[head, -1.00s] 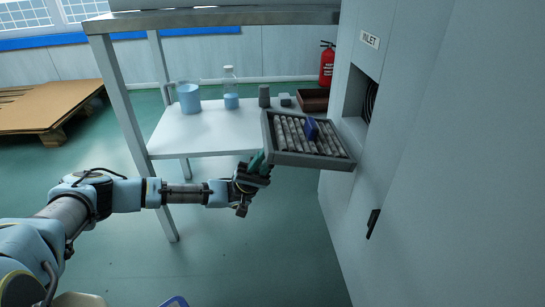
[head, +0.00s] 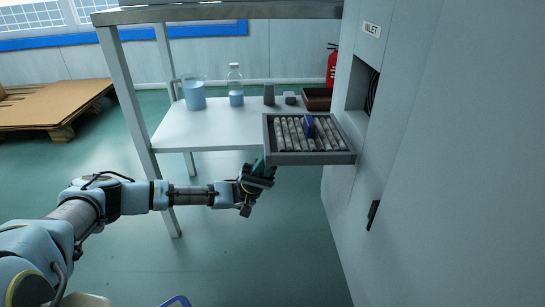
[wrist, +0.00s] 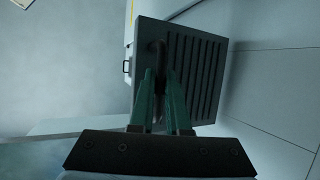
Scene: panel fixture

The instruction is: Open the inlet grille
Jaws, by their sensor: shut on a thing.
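The inlet grille (head: 312,158) is a grey framed panel with pale slats. It stands out from the cabinet, away from the dark inlet opening (head: 364,90). A small blue part (head: 309,126) shows on its slatted side. My gripper (head: 264,167) is at the grille's lower left corner. In the wrist view my gripper's green fingers (wrist: 161,90) are shut on the dark curved handle (wrist: 158,52) on the grille's slotted face (wrist: 195,70). The handle is hidden in the head view.
An INLET label (head: 372,29) is above the opening, and a black latch (head: 373,214) is lower on the cabinet (head: 430,150). A bench (head: 185,130) behind the grille holds a beaker (head: 194,95), a bottle (head: 236,90) and a brown tray (head: 318,98).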

